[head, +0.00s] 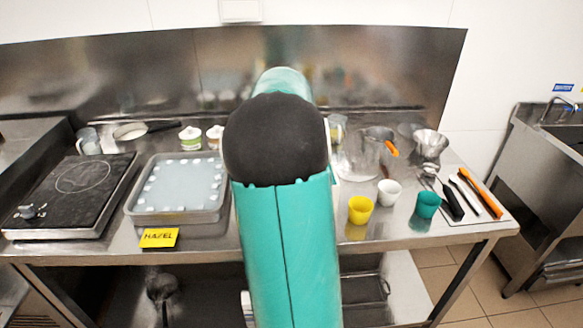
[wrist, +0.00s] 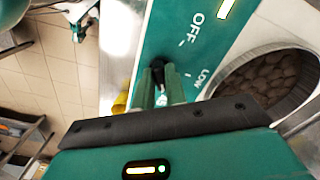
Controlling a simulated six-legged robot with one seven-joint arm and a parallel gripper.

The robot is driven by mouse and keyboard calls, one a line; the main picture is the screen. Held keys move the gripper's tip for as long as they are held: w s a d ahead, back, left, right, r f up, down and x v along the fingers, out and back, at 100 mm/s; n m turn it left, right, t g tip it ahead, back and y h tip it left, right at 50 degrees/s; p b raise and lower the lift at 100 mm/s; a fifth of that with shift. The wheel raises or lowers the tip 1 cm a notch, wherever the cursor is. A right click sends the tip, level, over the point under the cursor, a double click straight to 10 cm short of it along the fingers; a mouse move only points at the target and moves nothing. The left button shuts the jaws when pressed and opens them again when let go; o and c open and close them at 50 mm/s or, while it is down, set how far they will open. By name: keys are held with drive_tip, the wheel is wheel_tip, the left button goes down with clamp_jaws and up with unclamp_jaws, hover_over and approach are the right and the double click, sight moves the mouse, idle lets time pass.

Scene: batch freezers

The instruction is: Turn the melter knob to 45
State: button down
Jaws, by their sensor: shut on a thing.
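In the wrist view, the melter's green front panel (wrist: 185,50) carries the white words OFF and LOW. A small black knob (wrist: 157,66) sits on this panel, between my gripper's (wrist: 159,82) green fingers, which are shut on it. Fingers partly cover the knob, so its pointer cannot be read. The melter's round well (wrist: 275,82) holds brown pieces at the right. In the head view, my arm hides the gripper and the knob.
On the steel table, a tray of pale liquid (head: 180,190), a yellow HAZEL card (head: 159,238) and a black hotplate (head: 75,190) stand to the left. Yellow (head: 360,210), white (head: 389,192) and green (head: 427,205) cups stand to the right, near orange-handled and black-handled tools.

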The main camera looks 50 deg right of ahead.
drive_tip(key=shift+r+m, duration=0.1)
drive_tip(key=shift+m, duration=1)
drive_tip(key=c, duration=1.4)
unclamp_jaws()
drive_tip(key=shift+c, duration=0.2)
wheel_tip(320, 180, up, 14)
